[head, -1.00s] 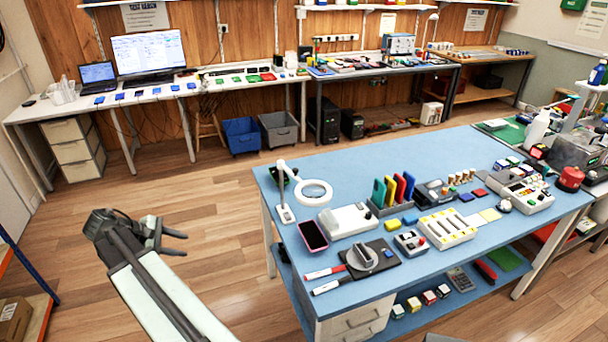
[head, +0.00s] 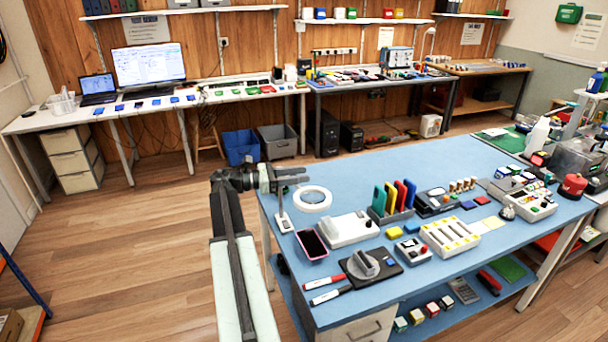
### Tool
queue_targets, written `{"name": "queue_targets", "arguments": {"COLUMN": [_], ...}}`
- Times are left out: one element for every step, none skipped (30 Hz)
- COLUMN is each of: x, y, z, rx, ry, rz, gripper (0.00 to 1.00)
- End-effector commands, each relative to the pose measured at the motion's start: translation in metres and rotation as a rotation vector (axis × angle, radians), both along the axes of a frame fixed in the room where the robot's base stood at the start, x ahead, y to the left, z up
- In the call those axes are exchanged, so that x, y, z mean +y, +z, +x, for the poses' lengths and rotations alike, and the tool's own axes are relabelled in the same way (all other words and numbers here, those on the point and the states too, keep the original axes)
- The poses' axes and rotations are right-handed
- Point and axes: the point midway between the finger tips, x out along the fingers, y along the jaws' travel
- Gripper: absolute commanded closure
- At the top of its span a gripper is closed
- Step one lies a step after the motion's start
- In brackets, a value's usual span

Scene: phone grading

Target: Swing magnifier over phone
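The magnifier is a white ring (head: 313,198) on a slim upright stand with a small white base (head: 284,224), near the left edge of the blue table. The phone (head: 311,244) is dark-screened with a pink rim. It lies flat just in front of the ring, not under it. My gripper (head: 303,176) is over the table's left edge, left of and above the ring. Its fingers point right with a narrow gap between them and nothing visible in it. It hides the upper part of the stand. I cannot tell whether it touches the stand.
Right of the phone are a white device (head: 347,229) and a rack of coloured cards (head: 391,215). Two markers (head: 328,281) and a black pad with a grey knob (head: 366,265) lie in front. The blue table's edge (head: 283,262) runs beside my arm.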

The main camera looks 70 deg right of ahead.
Motion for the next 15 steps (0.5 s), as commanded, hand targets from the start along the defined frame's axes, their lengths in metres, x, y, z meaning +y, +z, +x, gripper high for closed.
{"name": "queue_targets", "arguments": {"x": [-0.0026,-0.0041,-0.0055,-0.0063,-0.0069,-0.0074,-0.0076,-0.0076,-0.0075,-0.0075,-0.0075,-0.0076,-0.0076,-0.0076,-0.0075], "y": [-0.0001,-0.0001,-0.0001,-0.0002,-0.0002,-0.0002,-0.0002,-0.0002,-0.0002,-0.0002,-0.0002,-0.0003,-0.0003,-0.0003,-0.0003], "z": [-0.0062,-0.0085,-0.0107,-0.0117,-0.0124,-0.0131,-0.0132,-0.0132,-0.0131,-0.0131,-0.0131,-0.0132,-0.0132,-0.0132,-0.0132], "rx": [0.0,0.0,0.0,-0.001,-0.001,-0.001,-0.001,-0.001,-0.001,-0.001,-0.001,-0.001,-0.001,-0.001,-0.001], "ry": [-0.002,-0.002,-0.002,-0.001,0.0,0.0,0.0,0.0,0.0,0.0,0.0,0.0,0.0,0.0,-0.001], "rz": [0.0,0.0,0.0,0.0,0.0,0.0,0.0,0.0,0.0,0.0,0.0,0.0,0.0,0.0,0.0], "gripper": [0.61,0.61,0.61,0.61,0.61,0.61,0.61,0.61,0.61,0.61,0.61,0.64,0.73,0.81,0.92]}}
